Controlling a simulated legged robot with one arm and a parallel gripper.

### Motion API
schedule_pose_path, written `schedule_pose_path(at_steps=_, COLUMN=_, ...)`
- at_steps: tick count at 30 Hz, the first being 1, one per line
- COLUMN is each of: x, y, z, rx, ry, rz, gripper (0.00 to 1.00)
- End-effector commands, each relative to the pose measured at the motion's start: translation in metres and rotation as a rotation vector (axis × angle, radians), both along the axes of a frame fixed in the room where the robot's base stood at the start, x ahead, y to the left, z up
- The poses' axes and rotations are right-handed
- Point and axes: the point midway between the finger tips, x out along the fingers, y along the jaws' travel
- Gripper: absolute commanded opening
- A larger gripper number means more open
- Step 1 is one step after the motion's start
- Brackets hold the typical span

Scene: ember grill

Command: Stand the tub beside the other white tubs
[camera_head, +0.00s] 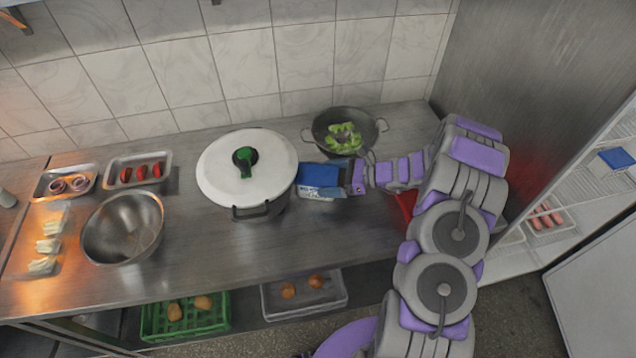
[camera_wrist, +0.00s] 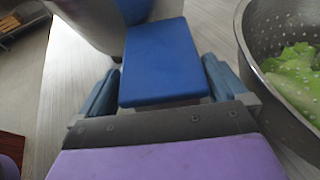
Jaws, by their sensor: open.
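The tub, white with a blue lid (camera_head: 320,174), stands on the steel counter between the big lidded pot and the colander. In the wrist view its blue lid (camera_wrist: 162,58) fills the middle. My gripper (camera_head: 340,182) reaches in from the right at the tub. In the wrist view my gripper (camera_wrist: 162,82) is open, with one finger on each side of the tub; whether they touch it I cannot tell. Another blue-lidded item (camera_head: 617,158) sits on a wire shelf in the open fridge at the right. Its body is hardly visible.
The pot (camera_head: 215,170) stands close left of the tub. The colander (camera_head: 328,140) with green leaves is just behind. A steel bowl (camera_head: 122,230), two trays and several white pieces (camera_head: 48,245) lie left. A red object (camera_head: 404,204) is partly hidden by my arm.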

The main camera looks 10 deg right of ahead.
Motion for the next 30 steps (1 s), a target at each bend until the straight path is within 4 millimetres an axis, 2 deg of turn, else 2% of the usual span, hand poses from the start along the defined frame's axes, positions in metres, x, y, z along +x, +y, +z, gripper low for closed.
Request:
schedule_pose_path(at_steps=1, x=0.002, y=0.007, z=-0.004, rx=0.001, ry=0.002, rz=0.004, gripper=1.00)
schedule_pose_path(at_steps=6, x=0.009, y=0.017, z=-0.009, rx=0.008, ry=0.001, rz=0.001, gripper=1.00)
schedule_pose_path(at_steps=15, x=0.011, y=0.019, z=-0.009, rx=0.009, ry=0.001, rz=-0.001, gripper=0.99)
schedule_pose_path(at_steps=30, x=0.010, y=0.024, z=-0.009, rx=0.007, ry=0.001, rz=0.003, gripper=0.51)
